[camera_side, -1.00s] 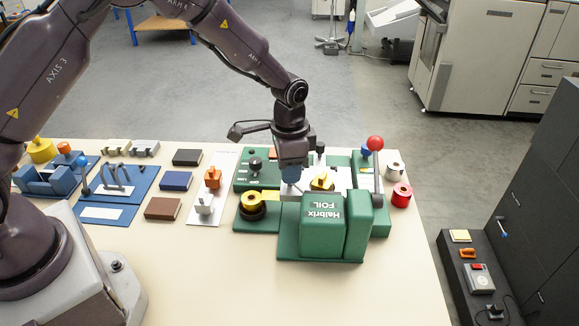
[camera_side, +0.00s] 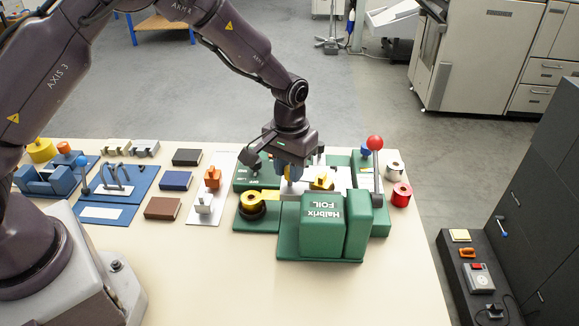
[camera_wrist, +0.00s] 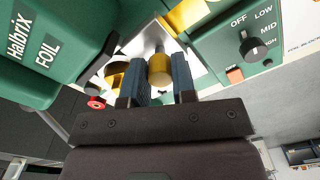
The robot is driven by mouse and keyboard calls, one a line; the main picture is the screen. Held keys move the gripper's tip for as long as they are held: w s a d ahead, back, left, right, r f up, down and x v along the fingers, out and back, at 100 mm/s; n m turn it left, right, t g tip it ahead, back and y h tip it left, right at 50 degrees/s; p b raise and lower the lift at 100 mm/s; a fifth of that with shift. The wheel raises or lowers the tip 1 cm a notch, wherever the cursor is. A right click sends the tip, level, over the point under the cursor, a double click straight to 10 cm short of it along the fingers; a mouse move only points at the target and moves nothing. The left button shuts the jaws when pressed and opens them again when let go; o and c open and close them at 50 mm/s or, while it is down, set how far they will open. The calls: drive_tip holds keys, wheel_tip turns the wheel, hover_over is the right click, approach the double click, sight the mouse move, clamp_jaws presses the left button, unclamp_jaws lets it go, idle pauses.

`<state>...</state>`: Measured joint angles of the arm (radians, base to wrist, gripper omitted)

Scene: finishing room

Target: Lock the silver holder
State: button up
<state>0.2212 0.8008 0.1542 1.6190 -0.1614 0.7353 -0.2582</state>
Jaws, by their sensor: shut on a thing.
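My gripper (camera_side: 289,178) is at the left side of the green foil press (camera_side: 322,228). In the wrist view its two dark blue fingers (camera_wrist: 163,82) are closed on the sides of a brass knob (camera_wrist: 160,70). A short silver shaft (camera_wrist: 155,42) joins the knob to a pale silver-white part of the press, which I take for the silver holder (camera_side: 295,192). The fingers and the press housing hide much of the holder in the side view. I cannot tell its lock state.
A red-balled lever (camera_side: 376,144) stands right of the press. A control box with a dial (camera_wrist: 252,48) is close beside the gripper. The table's front is clear.

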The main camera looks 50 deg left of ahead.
drive_tip(key=shift+n, duration=0.4)
drive_tip(key=o, duration=0.9)
drive_tip(key=shift+o, duration=0.2)
wheel_tip(320, 180, up, 13)
